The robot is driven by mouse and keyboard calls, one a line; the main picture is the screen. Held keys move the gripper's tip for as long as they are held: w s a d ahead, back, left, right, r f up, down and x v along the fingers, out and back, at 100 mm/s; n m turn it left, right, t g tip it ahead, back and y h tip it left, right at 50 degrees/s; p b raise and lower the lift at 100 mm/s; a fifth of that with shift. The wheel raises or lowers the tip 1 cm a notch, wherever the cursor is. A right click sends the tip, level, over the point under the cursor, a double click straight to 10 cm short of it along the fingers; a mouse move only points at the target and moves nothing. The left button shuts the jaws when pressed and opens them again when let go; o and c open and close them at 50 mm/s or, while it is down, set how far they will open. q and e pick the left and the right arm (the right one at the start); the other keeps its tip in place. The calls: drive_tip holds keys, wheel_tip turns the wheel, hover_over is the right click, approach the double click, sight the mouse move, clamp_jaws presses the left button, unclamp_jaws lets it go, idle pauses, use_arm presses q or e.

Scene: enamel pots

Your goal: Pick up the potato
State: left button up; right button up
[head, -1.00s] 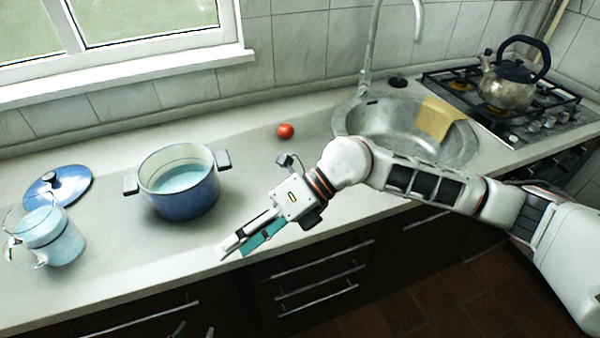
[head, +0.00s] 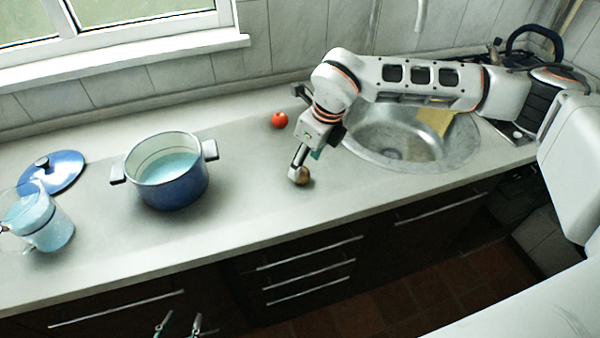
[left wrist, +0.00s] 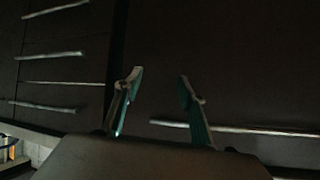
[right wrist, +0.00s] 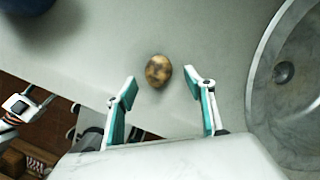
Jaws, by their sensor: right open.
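The brown potato (head: 303,176) lies on the countertop, left of the sink. My right gripper (head: 297,166) points down at it from above and partly covers it in the head view. In the right wrist view the potato (right wrist: 158,71) shows between the tips of my open right gripper (right wrist: 160,77), with a gap on each side. I cannot tell how high the fingertips are above the counter. My left gripper (head: 179,325) is low in front of the cabinets, its fingers apart and empty in the left wrist view (left wrist: 160,75).
A red tomato (head: 280,120) lies behind the potato. A blue pot (head: 172,188), a blue lid (head: 55,172) and a glass jug (head: 45,228) stand to the left. The sink (head: 440,155) is close on the right. The counter (head: 245,205) between pot and potato is clear.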

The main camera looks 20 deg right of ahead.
sight(303, 170)
drive_tip(key=x, duration=0.4)
drive_tip(key=shift+s+a+f+p, duration=0.1)
drive_tip(key=shift+p, duration=0.25)
drive_tip(key=c, duration=1.2)
